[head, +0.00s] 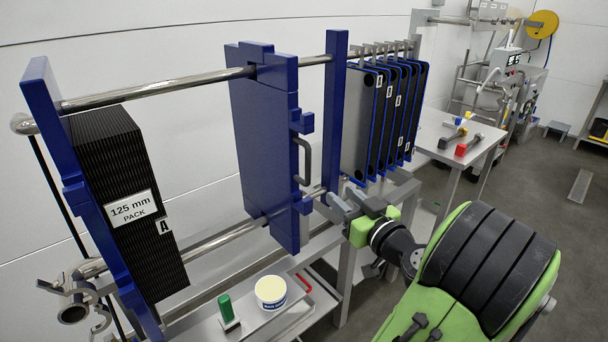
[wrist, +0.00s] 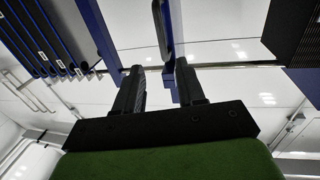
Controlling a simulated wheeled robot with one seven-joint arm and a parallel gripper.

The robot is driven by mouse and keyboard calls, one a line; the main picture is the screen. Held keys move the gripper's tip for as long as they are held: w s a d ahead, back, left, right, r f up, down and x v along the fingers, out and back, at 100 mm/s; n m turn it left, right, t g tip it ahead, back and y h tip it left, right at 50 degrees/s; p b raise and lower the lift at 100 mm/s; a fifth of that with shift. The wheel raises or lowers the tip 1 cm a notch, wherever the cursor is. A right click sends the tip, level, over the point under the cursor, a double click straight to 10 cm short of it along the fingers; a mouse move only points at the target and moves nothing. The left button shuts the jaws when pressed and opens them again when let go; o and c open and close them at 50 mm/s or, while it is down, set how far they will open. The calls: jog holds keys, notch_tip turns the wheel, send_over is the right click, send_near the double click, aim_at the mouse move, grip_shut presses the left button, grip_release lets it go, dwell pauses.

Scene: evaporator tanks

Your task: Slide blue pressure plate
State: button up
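The blue pressure plate (head: 265,150) hangs upright on the metal rails, between the black 125 mm pack and a blue upright post. A dark grey handle (head: 306,162) is on its right edge. My gripper (head: 340,204) is below and right of the handle, near the plate's lower right edge. In the wrist view my gripper (wrist: 160,75) is open, its two dark fingers well apart. The handle (wrist: 162,30) and the narrow blue edge of the plate (wrist: 170,65) show beyond and between the fingertips. I cannot see any contact.
The black pack (head: 125,240), labelled 125 mm and A, stands left with a clear gap before the plate. The blue post (head: 335,110) and several grey plates (head: 360,120) are right. A tub (head: 270,292) and green-handled stamp (head: 226,310) sit on the shelf below.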

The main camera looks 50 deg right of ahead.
aim_at(310, 167)
jog(key=p+x, duration=0.3)
jog(key=x, duration=1.2)
jog(key=shift+w+r, duration=0.1)
jog(key=shift+w, duration=0.05)
grip_shut()
